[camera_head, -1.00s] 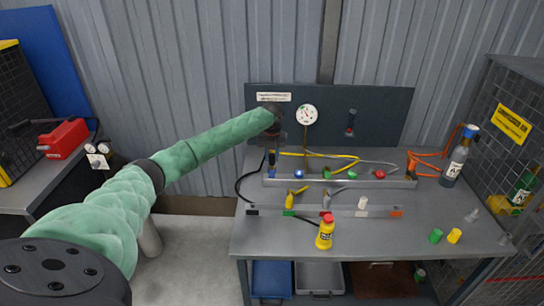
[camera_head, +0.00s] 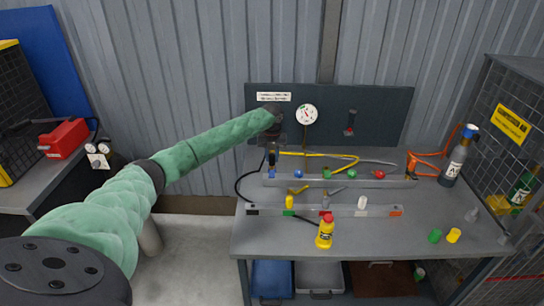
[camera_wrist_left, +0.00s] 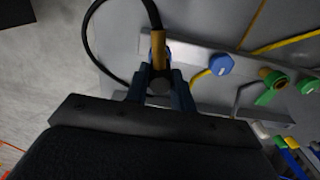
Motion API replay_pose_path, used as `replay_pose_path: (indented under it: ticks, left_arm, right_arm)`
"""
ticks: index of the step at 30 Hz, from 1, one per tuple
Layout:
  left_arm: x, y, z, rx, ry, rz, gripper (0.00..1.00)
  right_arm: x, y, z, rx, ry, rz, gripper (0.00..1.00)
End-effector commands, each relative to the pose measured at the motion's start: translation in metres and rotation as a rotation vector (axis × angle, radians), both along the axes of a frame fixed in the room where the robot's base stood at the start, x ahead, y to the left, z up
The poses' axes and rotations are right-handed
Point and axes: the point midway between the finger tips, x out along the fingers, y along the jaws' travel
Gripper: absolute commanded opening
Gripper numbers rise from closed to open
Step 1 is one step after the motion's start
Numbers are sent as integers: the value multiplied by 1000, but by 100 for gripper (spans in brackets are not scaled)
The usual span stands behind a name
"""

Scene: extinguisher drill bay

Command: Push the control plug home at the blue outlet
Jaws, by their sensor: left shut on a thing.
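My left gripper (camera_head: 272,160) points down at the left end of the back rail on the bench. In the left wrist view its dark blue fingers (camera_wrist_left: 160,86) are shut on the control plug (camera_wrist_left: 158,48), a yellow-orange piece with a black cable. The plug is over the rail's end, left of the blue knob (camera_head: 298,174) of the blue outlet. The blue knob also shows in the left wrist view (camera_wrist_left: 221,64). The fingers hide the plug's tip, so I cannot tell how far it is seated. My right gripper is not in view.
The back rail (camera_head: 345,182) also carries a green knob (camera_head: 326,173) and a red knob (camera_head: 379,174). A front rail (camera_head: 330,211) holds several small fittings. A yellow bottle (camera_head: 325,232) stands in front. A grey bottle (camera_head: 454,165) stands right.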

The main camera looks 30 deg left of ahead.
Motion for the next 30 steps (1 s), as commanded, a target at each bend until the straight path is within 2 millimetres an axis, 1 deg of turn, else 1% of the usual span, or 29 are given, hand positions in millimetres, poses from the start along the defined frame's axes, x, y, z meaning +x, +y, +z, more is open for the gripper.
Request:
replay_pose_path:
  ticks: [30]
  left_arm:
    - [0,0,-14,0,1,0,1]
  right_arm:
    - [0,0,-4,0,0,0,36]
